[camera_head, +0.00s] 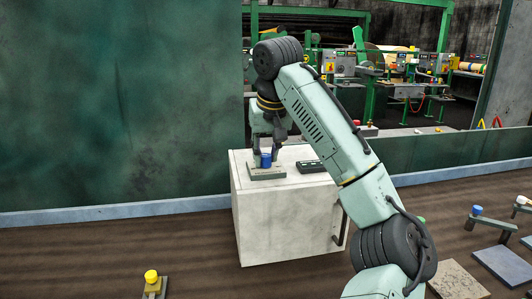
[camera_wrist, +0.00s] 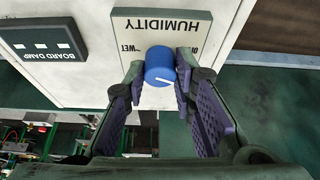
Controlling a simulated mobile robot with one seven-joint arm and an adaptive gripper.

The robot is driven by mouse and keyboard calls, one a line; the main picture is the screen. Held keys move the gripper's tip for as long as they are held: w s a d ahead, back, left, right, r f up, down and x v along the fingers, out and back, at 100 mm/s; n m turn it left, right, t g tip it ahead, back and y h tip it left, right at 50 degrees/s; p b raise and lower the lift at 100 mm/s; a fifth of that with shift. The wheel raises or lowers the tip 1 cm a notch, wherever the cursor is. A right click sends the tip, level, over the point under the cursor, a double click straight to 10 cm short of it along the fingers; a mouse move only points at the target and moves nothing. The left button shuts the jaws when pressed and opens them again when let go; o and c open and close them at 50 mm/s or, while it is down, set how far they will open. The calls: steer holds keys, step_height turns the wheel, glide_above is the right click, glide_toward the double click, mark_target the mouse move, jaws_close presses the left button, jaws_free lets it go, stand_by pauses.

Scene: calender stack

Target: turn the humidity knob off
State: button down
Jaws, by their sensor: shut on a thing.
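The blue humidity knob (camera_wrist: 160,66) stands on a grey plate (camera_wrist: 140,22) marked HUMIDITY, which reads upside down in the wrist view. A white pointer line on the knob slants toward the lower right there. WET is legible to the left of the knob; the label to its right is partly hidden by a finger. My gripper (camera_wrist: 159,72) is shut on the knob, one finger on each side. In the head view my gripper (camera_head: 265,152) points down at the blue knob (camera_head: 266,161) on top of the white cabinet (camera_head: 285,220).
A dark BOARD DAMP panel (camera_wrist: 43,45) sits beside the plate; it also shows in the head view (camera_head: 310,167). A yellow knob (camera_head: 151,276) stands at the lower left. Another blue knob (camera_head: 477,210) stands at the right. A green wall (camera_head: 120,110) rises behind at the left.

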steer(key=shift+n, duration=0.4)
steer(key=n+y, duration=0.1)
steer(key=n, duration=0.1)
steer(key=shift+d+n, duration=0.1)
steer(key=shift+n, duration=0.3)
steer(key=shift+w+n+g+y, duration=0.1)
steer(key=shift+n+g+y, duration=0.3)
steer(key=shift+n, duration=0.65)
steer(key=shift+n+g+y, duration=0.3)
steer(key=shift+n+y, duration=0.1)
steer(key=shift+n, duration=0.65)
steer(key=c, duration=1.3)
jaws_free()
steer(key=shift+c, duration=0.2)
steer(key=v, duration=1.2)
